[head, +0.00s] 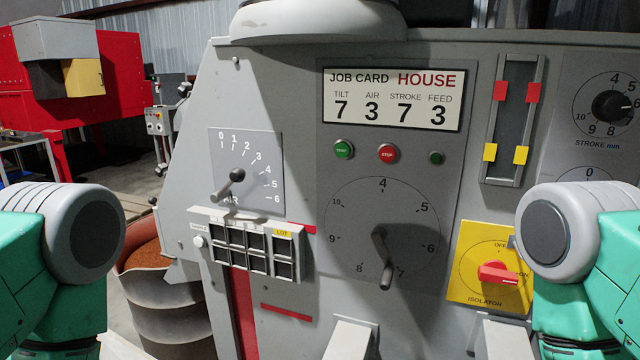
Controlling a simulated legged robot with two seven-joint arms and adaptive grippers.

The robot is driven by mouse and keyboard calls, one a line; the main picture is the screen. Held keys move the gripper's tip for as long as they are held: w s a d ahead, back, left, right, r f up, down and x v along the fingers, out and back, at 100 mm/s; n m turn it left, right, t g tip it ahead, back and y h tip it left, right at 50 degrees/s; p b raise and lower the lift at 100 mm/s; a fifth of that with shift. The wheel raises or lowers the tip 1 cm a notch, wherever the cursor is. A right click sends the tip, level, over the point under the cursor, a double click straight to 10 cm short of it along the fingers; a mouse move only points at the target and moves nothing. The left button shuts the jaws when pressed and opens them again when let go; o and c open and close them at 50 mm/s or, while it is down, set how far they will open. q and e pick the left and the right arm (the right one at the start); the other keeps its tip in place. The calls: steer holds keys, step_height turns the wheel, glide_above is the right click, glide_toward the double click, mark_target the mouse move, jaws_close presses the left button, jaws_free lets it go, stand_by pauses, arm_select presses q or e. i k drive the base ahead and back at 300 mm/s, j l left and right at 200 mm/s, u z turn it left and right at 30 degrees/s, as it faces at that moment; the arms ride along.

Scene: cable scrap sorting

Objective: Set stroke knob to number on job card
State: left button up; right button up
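The job card (392,99) reads HOUSE, with tilt 7, air 3, stroke 7 and feed 3. The stroke knob (611,105) is a round black knob on the dial marked STROKE mm (592,133), at the upper right edge. Numbers 4, 5, 6, 8, 9 and 10 show around it; the right side of the dial is cut off by the frame. Neither gripper is in view; only grey and green links of my arms show at the left and right edges.
A large dial (350,215) has a handle (383,260) pointing down near 7. A lever plate (250,150), a yellow isolator switch (488,268), slider track (514,115) and buttons share the panel. Pale blocks (350,338) stick out at the bottom.

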mark_target(609, 105)
steer(key=z, duration=1.25)
